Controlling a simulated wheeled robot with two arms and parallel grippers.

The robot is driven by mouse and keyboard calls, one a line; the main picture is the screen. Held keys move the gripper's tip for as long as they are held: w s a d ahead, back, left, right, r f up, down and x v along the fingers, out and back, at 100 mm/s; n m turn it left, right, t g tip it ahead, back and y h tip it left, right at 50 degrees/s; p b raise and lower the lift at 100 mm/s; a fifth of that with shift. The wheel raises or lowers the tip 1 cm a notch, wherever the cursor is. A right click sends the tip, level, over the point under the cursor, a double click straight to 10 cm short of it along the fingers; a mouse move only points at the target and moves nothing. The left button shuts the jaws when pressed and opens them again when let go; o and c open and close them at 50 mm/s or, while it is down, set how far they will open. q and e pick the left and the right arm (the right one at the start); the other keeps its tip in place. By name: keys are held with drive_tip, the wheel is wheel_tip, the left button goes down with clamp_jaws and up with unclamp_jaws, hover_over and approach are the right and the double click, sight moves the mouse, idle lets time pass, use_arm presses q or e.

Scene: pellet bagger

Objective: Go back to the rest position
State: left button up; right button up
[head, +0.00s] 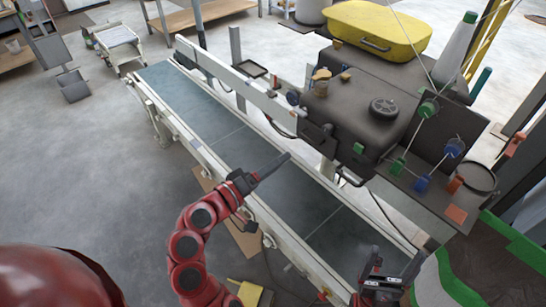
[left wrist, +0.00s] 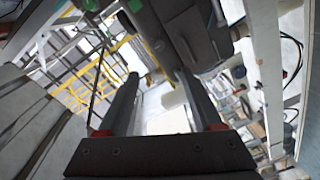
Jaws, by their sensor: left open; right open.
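My left gripper (head: 272,168) is over the middle of the conveyor belt (head: 215,118), with its fingers pointing to the upper right towards the machine. In the left wrist view its two fingers (left wrist: 160,95) stand apart with nothing between them. My right gripper (head: 395,268) is at the lower right, near the front end of the conveyor. Its two fingers look spread and I see nothing held in it.
The dark bagging machine (head: 352,110) with spools and knobs stands along the far side of the conveyor. A yellow case (head: 376,32) lies behind it. The visible belt is bare. Open floor (head: 75,165) lies to the left.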

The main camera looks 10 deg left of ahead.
use_arm(q)
drive_tip(key=shift+s+a, duration=0.2)
drive_tip(key=shift+s, duration=0.1)
idle(0.4)
